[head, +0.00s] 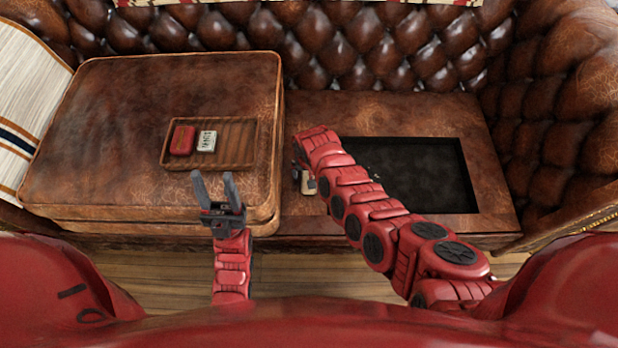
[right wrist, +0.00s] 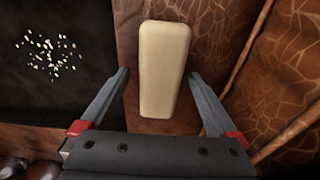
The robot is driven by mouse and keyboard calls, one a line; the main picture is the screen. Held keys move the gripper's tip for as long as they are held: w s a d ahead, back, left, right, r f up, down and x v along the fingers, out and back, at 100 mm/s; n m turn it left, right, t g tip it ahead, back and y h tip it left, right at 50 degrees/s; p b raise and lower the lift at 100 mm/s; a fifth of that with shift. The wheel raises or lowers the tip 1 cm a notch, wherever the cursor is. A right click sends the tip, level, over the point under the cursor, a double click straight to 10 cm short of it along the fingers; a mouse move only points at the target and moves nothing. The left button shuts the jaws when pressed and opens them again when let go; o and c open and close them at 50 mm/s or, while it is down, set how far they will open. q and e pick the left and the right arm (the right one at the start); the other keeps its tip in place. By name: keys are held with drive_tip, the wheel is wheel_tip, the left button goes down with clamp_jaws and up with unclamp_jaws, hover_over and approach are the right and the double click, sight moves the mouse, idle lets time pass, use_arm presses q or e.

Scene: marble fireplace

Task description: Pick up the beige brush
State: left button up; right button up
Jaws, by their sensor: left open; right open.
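The beige brush (head: 308,187) lies on the brown leather seat, mostly hidden by my right gripper and arm in the head view. In the right wrist view the beige brush (right wrist: 165,68) is a pale rounded block. My right gripper (right wrist: 159,73) is open, with one finger on each side of the brush's near part and gaps between. In the head view my right gripper (head: 304,178) is over the brush.
A dark recessed panel (head: 430,180) is right of the brush; pale crumbs (right wrist: 48,52) lie on it. A wooden tray (head: 232,130) on the raised leather cushion (head: 110,120) holds a red block (head: 182,140) and a whitish block (head: 207,141). A tufted backrest (head: 350,45) stands behind.

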clamp_jaws()
idle(0.5)
drive_tip(key=shift+r, duration=0.1)
drive_tip(key=shift+r+p, duration=0.3)
drive_tip(key=shift+r, duration=0.1)
wheel_tip(320, 180, up, 8)
drive_tip(key=shift+w+f+p, duration=0.1)
drive_tip(key=shift+p, duration=0.95)
drive_tip(key=shift+r, duration=0.6)
